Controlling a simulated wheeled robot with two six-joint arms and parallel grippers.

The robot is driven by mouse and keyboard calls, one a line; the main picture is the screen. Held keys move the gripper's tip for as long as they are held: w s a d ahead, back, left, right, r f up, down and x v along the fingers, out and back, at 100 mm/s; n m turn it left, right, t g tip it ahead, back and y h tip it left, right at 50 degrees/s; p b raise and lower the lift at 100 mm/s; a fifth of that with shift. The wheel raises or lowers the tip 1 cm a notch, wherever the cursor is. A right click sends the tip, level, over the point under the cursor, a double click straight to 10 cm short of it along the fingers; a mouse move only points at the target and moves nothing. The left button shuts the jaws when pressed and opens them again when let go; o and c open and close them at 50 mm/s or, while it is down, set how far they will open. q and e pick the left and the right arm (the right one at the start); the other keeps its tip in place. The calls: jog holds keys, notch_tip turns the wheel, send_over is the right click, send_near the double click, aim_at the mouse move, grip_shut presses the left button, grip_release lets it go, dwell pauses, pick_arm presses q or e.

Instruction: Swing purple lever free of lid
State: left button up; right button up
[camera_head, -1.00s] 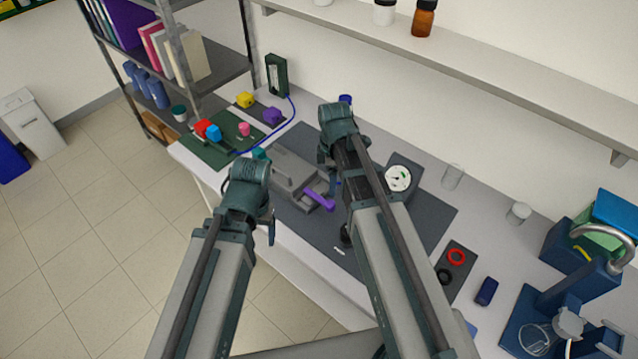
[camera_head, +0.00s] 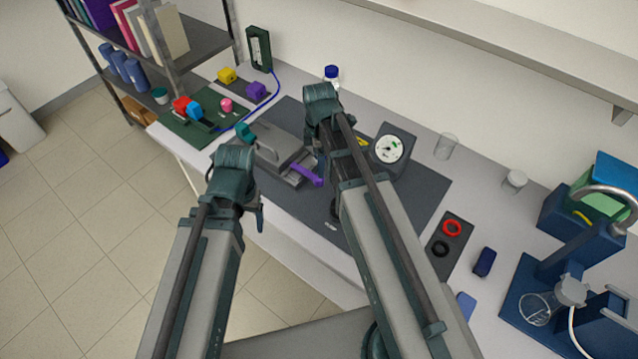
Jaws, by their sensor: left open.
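The purple lever (camera_head: 305,174) sticks out from the right end of the grey membrane rig (camera_head: 268,157) on the dark mat. I cannot tell whether the lever touches the lid. My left gripper (camera_head: 260,214) is over the front edge of the table, left of and nearer than the lever. It is open, empty and apart from the rig. My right gripper (camera_head: 319,165) points down just beyond the lever's right end. Its fingers are small and partly hidden by my arm, so its opening does not show. My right forearm hides part of the mat.
A dial gauge (camera_head: 390,149) stands right of my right arm. A teal block (camera_head: 245,133) is at the rig's left end. A green board (camera_head: 207,128) with coloured knobs lies farther left. A dark plate with red and black rings (camera_head: 452,229) lies at right. Bare mat (camera_head: 290,207) shows in front of the rig.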

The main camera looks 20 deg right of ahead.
aim_at(307, 173)
notch_tip(307, 173, down, 8)
jog(key=b, duration=0.6)
jog(key=shift+r+b, duration=0.15)
jog(key=shift+b, duration=0.15)
jog(key=shift+r, duration=0.1)
jog(key=shift+c, duration=0.2)
grip_shut()
jog(key=shift+s+a, duration=0.1)
dwell(0.5)
